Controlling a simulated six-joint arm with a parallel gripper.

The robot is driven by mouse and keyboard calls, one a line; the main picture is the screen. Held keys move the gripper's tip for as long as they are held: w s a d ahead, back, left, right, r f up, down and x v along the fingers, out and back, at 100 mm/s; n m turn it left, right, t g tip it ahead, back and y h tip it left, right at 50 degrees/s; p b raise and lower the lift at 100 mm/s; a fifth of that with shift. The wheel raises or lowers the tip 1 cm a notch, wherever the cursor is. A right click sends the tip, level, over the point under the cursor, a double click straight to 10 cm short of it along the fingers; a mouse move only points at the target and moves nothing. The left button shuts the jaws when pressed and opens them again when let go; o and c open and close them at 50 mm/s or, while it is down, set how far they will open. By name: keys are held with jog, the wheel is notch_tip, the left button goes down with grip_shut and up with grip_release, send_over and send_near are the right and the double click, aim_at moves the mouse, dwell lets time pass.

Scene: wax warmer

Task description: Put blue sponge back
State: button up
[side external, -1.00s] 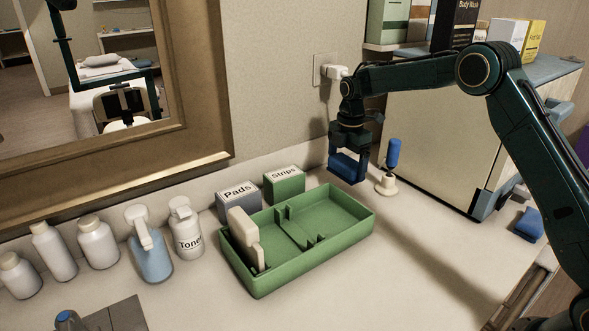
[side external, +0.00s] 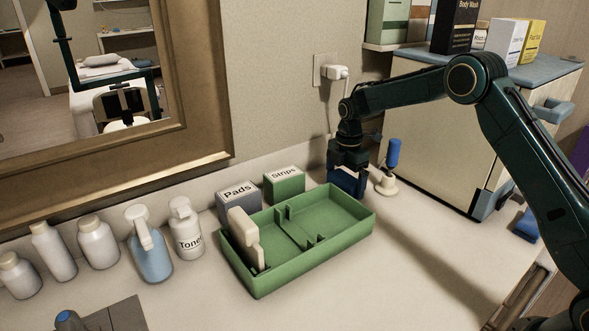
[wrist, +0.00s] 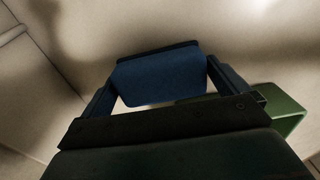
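The blue sponge (side external: 346,184) is a dark blue block held below my gripper (side external: 348,172), behind the far right corner of the green tray. In the wrist view the sponge (wrist: 162,78) sits between the two fingers of my gripper (wrist: 163,85), with a dark layer along its far edge. The fingers are closed on its sides. The sponge is low over the counter; I cannot tell whether it touches it. The tray's edge hides part of its lower end.
The green divided tray (side external: 262,284) holds a cream object (side external: 243,238) at its left end. Boxes marked Pads (side external: 238,203) and Strips (side external: 284,186) stand behind it. A blue-handled stamp-like tool (side external: 393,153) stands close right of my gripper, before the cabinet (side external: 440,140).

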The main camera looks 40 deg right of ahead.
aim_at(345, 177)
jog(key=shift+r, duration=0.15)
notch_tip(345, 177, up, 12)
dwell(0.8)
dwell(0.5)
jog(key=s+a+r+m+t, duration=0.15)
jog(key=s+r+m, duration=0.25)
jog(key=s+r, duration=0.4)
jog(key=s+a+r+m+t, duration=0.1)
jog(key=s+a+r+m, duration=0.3)
jog(key=s, duration=0.6)
jog(key=s+f+m+t, duration=0.3)
jog(key=s+m, duration=0.6)
jog(key=s, duration=1.2)
jog(key=shift+a+f+m, duration=0.35)
jog(key=shift+m, duration=0.05)
